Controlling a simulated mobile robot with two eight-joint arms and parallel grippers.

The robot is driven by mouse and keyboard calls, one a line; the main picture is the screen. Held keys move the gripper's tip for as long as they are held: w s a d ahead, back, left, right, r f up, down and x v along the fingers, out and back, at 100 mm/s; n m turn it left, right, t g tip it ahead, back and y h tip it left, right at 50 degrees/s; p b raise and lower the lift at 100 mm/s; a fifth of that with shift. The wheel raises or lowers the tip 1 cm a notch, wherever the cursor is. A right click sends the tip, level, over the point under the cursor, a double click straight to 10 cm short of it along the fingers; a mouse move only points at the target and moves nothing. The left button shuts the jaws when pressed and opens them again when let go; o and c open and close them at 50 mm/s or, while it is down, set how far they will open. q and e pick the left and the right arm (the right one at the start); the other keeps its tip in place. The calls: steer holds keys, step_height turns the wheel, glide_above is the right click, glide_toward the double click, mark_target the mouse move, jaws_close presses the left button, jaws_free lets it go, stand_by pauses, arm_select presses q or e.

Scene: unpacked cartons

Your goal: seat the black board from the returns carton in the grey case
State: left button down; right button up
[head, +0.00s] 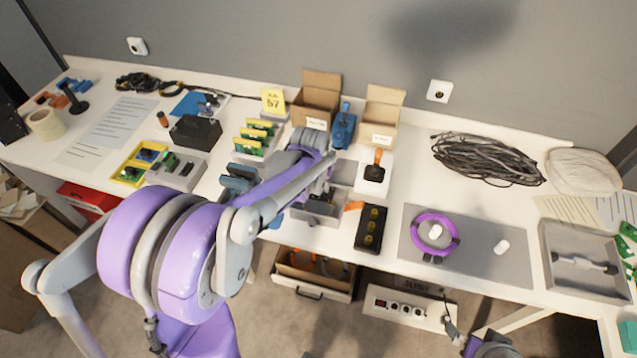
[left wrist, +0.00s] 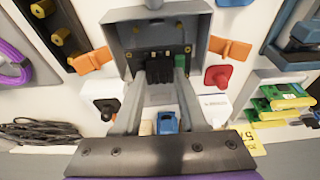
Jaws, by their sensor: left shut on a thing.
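The grey case (head: 322,207) stands open on the table in front of the cartons, partly hidden by my left arm in the head view. In the left wrist view the open case (left wrist: 196,28) shows brass-coloured posts inside. My left gripper (left wrist: 163,75) is shut on the black board (left wrist: 160,72), at the side of the case nearer the cartons. The board overlaps the case's interior in this view; I cannot tell whether it touches the floor. Two cardboard cartons, left (head: 316,100) and right (head: 381,113), stand open at the back; their labels are unreadable.
Orange clips (left wrist: 90,61) (left wrist: 231,47) lie on both sides of the case. A black box with several yellow knobs (head: 370,229) and a joystick box (head: 374,175) stand to its right. Green boards in a rack (head: 252,141) are left. A grey mat (head: 480,255) has some free room.

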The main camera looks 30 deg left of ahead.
mark_target(318, 195)
arm_select(q)
steer(key=shift+f, duration=0.25)
steer(key=shift+f+b, duration=2.4)
steer(key=shift+f, duration=0.7)
steer(key=shift+c, duration=1.9)
jaws_free()
steer(key=p+v, duration=0.1)
steer(key=v, duration=0.9)
steer(key=shift+r, duration=0.4)
